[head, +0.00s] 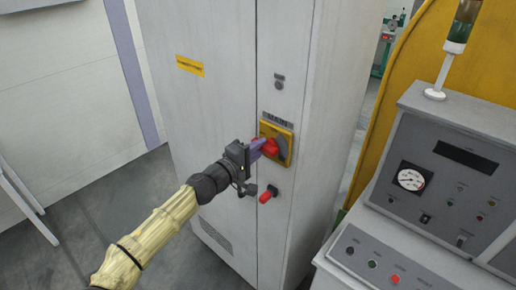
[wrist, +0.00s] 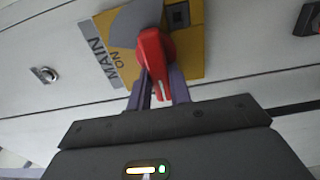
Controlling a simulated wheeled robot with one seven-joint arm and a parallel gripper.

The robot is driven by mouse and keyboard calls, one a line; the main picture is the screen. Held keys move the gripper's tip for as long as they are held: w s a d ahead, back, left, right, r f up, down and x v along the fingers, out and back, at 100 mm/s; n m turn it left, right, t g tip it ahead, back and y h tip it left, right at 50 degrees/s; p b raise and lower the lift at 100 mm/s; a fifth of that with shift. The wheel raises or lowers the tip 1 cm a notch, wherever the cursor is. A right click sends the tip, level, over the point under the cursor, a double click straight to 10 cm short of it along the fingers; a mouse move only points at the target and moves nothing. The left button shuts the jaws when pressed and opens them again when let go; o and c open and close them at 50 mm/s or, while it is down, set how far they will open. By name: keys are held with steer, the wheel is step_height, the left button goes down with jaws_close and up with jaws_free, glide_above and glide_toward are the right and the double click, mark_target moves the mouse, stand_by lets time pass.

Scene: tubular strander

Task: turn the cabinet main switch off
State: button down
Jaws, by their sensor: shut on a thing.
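The main switch has a red handle (wrist: 153,58) on a yellow plate (wrist: 190,62), marked MAIN and ON, on the grey cabinet (head: 222,112). In the head view the red handle (head: 270,147) shows partly behind my gripper (head: 257,149). A grey sector piece lies beside the handle on the plate. My gripper (wrist: 161,92) is shut on the red handle, with its purple fingers on either side of the handle's lower end in the wrist view. In the wrist view the handle's tip lies between the fingers.
A smaller red handle (head: 268,194) sits below the plate, close under my gripper. A keyhole-like fitting (head: 279,82) is above it. A control desk (head: 430,190) with a gauge and buttons stands to the right. Open floor (head: 130,205) lies left of the cabinet.

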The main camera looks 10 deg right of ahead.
stand_by(0.3)
steer(key=c, duration=1.3)
jaws_free()
steer(key=shift+a+f, duration=0.1)
steer(key=shift+a, duration=0.05)
steer(key=b+v, duration=0.5)
steer(key=v, duration=1.2)
steer(key=shift+s+b, duration=0.1)
steer(key=shift+b, duration=0.2)
